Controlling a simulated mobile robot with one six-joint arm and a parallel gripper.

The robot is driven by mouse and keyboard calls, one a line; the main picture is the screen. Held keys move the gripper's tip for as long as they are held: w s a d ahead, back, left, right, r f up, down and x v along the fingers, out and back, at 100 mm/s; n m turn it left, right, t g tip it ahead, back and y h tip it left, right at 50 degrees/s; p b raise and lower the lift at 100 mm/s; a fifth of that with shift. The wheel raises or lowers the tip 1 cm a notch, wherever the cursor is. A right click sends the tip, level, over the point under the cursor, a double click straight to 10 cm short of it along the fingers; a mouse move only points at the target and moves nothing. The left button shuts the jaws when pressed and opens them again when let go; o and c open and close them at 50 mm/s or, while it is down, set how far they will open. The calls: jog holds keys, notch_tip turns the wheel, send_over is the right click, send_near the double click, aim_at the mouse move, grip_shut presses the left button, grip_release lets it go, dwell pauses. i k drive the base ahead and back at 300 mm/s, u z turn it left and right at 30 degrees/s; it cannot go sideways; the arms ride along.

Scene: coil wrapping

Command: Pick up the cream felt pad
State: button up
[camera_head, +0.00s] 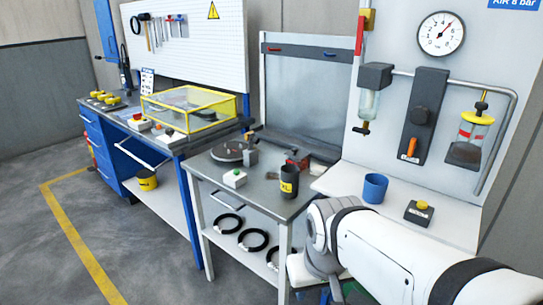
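I cannot make out a cream felt pad anywhere in the head view. My white and grey arm fills the lower right and covers the area in front of the wall panel. No gripper fingers show, so I cannot see whether my gripper is open or holds anything. A few white and green shapes (304,269) show beside the arm's grey joint at the bottom edge, too covered to name.
A blue cup (375,188) stands right. Open floor (140,240) lies left.

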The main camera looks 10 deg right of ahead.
aim_at(317, 171)
jog(key=u, duration=0.15)
jog(key=i, duration=1.4)
jog(key=z, duration=0.7)
